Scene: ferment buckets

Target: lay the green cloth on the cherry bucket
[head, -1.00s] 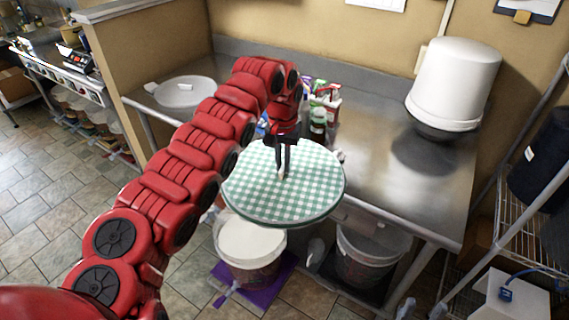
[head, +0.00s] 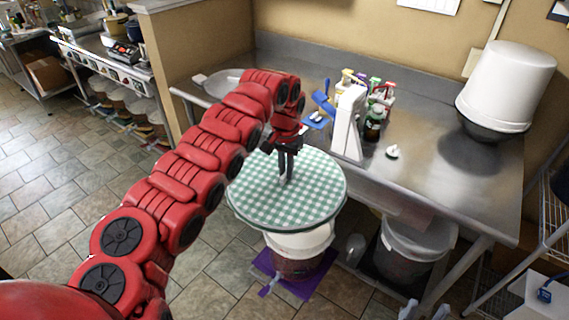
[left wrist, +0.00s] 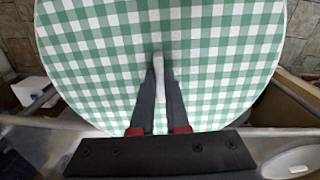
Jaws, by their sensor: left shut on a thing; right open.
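The green-and-white checked cloth (head: 315,185) is a flat, round piece. My left gripper (head: 284,180) is shut on a small pale grip at its middle, which also shows between the fingers in the left wrist view (left wrist: 160,68). The cloth hangs level in the air in front of the table. A bucket with a pale top (head: 300,242) stands below on a purple mat, partly hidden by the cloth. Another bucket (head: 412,240) stands under the table to the right. I cannot read which is cherry.
The steel table (head: 425,165) holds a white upright stand (head: 348,122), several bottles (head: 374,112), a pale round lid (head: 228,82) and an upturned white bucket (head: 508,85). A wire shelf (head: 545,215) is at the right. The tiled floor at left is clear.

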